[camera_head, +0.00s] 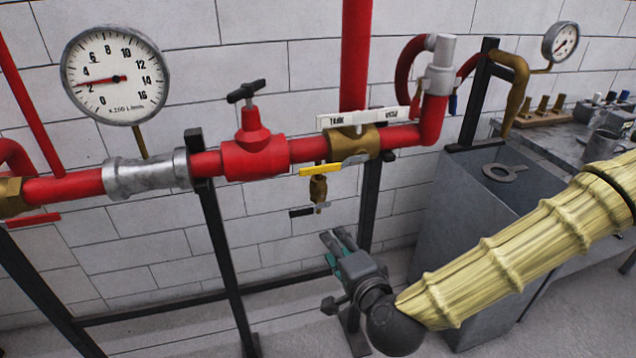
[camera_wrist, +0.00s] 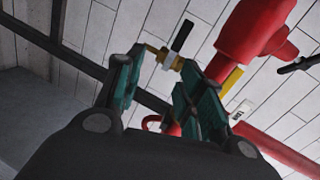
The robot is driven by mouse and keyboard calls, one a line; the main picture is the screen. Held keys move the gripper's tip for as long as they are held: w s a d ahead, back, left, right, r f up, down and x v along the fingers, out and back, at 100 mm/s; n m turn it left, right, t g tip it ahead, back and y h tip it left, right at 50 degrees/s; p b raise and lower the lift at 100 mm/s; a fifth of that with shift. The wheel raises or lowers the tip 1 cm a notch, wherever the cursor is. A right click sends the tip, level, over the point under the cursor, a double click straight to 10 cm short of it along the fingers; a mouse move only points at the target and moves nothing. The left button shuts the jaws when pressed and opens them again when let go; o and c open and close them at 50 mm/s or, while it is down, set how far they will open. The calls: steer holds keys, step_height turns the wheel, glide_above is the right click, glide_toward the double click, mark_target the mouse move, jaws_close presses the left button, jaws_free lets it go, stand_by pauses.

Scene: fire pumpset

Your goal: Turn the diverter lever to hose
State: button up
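The diverter valve is a brass body (camera_head: 358,141) on the red pipe, with a yellow lever (camera_head: 320,170) that points left. A white label plate (camera_head: 362,119) above it reads what looks like TANK at its left end; the right end's word is too small to read surely. My gripper (camera_head: 337,242) is below the valve, apart from the lever. In the wrist view my gripper (camera_wrist: 160,92) has its teal-padded fingers spread with nothing between them. The yellow lever shows to the right of the fingers (camera_wrist: 232,80).
A small brass drain valve with a black handle (camera_head: 310,210) hangs under the diverter. A red valve with a black T-handle (camera_head: 247,92) is on the left. Black stand posts (camera_head: 222,250) rise beneath the pipe. A grey tank (camera_head: 470,215) stands right, partly behind my arm.

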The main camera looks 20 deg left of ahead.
mark_target(319, 171)
step_height(319, 171, up, 11)
steer(key=w+a+m+t, duration=0.1)
steer(key=w+m+t, duration=0.1)
steer(key=t, duration=0.1)
steer(key=shift+y, duration=0.4)
steer(key=x, duration=1)
steer(key=shift+a, duration=0.45)
jaws_close()
